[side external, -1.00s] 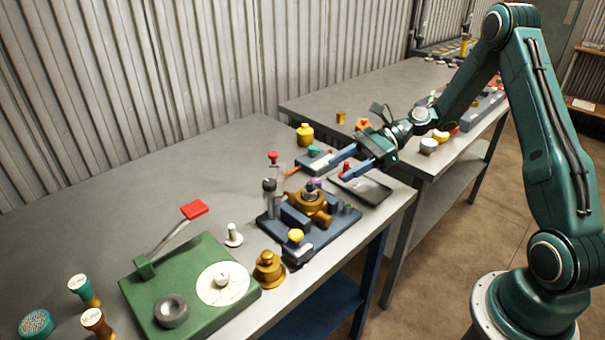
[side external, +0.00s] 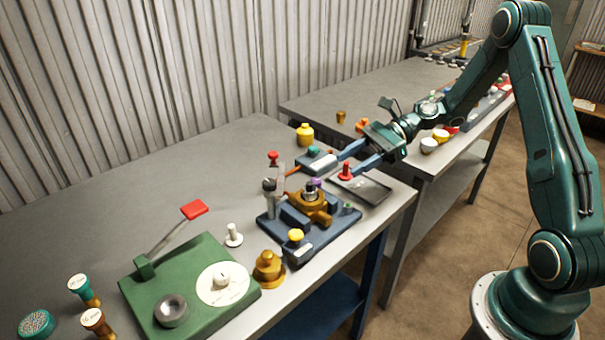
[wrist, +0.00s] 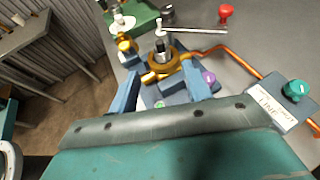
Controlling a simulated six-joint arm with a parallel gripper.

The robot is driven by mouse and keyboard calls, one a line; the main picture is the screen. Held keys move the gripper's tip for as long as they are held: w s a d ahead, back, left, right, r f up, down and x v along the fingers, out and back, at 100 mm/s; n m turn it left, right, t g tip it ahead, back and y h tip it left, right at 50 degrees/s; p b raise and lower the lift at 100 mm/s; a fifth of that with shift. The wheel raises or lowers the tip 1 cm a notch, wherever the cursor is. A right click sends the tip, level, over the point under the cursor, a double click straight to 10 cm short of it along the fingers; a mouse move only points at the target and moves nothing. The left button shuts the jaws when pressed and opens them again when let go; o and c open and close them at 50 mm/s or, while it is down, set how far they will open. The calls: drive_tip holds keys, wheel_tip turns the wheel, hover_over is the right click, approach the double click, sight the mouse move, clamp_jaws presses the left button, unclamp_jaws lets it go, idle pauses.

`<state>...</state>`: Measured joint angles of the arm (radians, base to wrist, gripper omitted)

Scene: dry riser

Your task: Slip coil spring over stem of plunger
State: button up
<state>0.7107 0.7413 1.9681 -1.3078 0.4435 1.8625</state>
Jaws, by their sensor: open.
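My gripper (side external: 349,163) is open, with nothing seen between its two blue fingers. It is up and to the right of the blue fixture (side external: 333,234); it also shows in the wrist view (wrist: 164,72). A brass body (side external: 321,214) sits in the fixture and appears beyond the fingers in the wrist view (wrist: 169,74). A small dark, silvery upright piece (wrist: 162,52) stands in its top. It may be the plunger's stem with the coil spring around it, but the turns are too small to tell. I cannot make out a loose spring elsewhere.
A red-topped piece (side external: 345,171) stands by a grey tray (side external: 374,191) below the fingers. A toggle clamp (side external: 270,187) stands at the fixture's left. A labelled block with a green knob (wrist: 294,90) is on the right in the wrist view. A green lever press (side external: 195,290) stands left.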

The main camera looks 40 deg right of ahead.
drive_tip(key=s+a+r+n+g+h, duration=0.2)
drive_tip(key=s+a+r+n+h, duration=0.6)
drive_tip(key=n, duration=0.4)
drive_tip(key=s+d+r+n+t+h, duration=0.1)
drive_tip(key=s+r+n+h, duration=0.1)
drive_tip(key=s+n, duration=0.3)
drive_tip(key=s+d+r+n+t+h, duration=0.1)
drive_tip(key=s+r+n, duration=0.3)
drive_tip(key=s, duration=0.7)
drive_tip(key=shift+d+r+n+t+h, duration=0.15)
drive_tip(key=shift+d+n+t+h, duration=0.15)
drive_tip(key=shift+d+n+h, duration=0.25)
